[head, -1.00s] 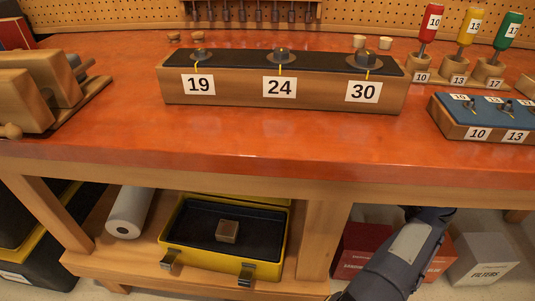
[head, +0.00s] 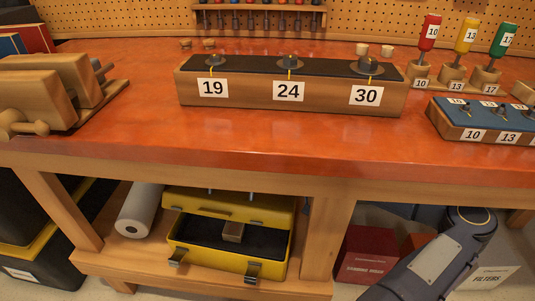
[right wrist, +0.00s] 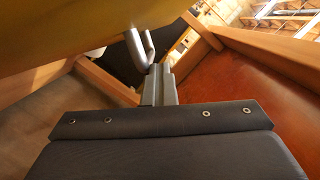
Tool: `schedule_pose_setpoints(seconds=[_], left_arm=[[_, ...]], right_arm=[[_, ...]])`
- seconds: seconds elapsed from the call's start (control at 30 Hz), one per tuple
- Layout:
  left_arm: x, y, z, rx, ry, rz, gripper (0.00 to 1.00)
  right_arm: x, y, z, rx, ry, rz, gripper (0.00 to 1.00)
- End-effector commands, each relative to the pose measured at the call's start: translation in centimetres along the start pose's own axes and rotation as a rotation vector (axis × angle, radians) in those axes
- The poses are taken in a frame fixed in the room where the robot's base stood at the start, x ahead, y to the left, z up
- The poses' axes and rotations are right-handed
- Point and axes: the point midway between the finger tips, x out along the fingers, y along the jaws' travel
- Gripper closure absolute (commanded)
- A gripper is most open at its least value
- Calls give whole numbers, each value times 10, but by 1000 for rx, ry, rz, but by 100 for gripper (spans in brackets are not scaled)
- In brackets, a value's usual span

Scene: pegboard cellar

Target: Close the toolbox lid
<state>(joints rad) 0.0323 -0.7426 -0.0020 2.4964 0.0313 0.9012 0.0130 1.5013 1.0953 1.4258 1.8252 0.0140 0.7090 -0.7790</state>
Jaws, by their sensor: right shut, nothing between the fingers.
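The yellow toolbox (head: 215,260) stands on the shelf under the bench, with two latches on its front. Its yellow lid (head: 230,206) is partly lowered, tilted above the back of the box, with a gap at the front. A small wooden block (head: 233,232) lies in the dark interior. In the right wrist view, the yellow lid (right wrist: 70,25) fills the upper left, with a grey metal hook-shaped part beside it. My right gripper (right wrist: 159,78) is shut and empty, close to that part; I cannot tell if it touches. The head view hides it. My left gripper is out of view.
The bench top (head: 120,135) overhangs the shelf. A bench leg (head: 325,240) stands right of the toolbox, and a white roll (head: 139,208) lies to its left. A red box (head: 368,255) and a white filters box (head: 490,278) are right of the leg.

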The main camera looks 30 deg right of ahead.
Motion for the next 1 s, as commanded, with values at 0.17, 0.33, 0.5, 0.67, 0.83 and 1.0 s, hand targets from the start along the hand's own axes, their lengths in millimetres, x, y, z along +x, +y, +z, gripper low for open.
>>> schedule_pose_setpoints(seconds=[0.17,0.33,0.5,0.67,0.83,1.0], left_arm=[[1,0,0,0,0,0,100],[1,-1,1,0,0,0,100],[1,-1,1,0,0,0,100],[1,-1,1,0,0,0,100],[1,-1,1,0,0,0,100],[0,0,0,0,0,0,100]], right_arm=[[-1,4,5,-21,2,19,100],[-1,5,5,-24,3,23,100],[-2,6,5,-22,4,24,100],[-2,6,5,-22,4,26,100],[-2,7,4,-18,5,26,100],[-4,11,-5,34,7,13,100]])
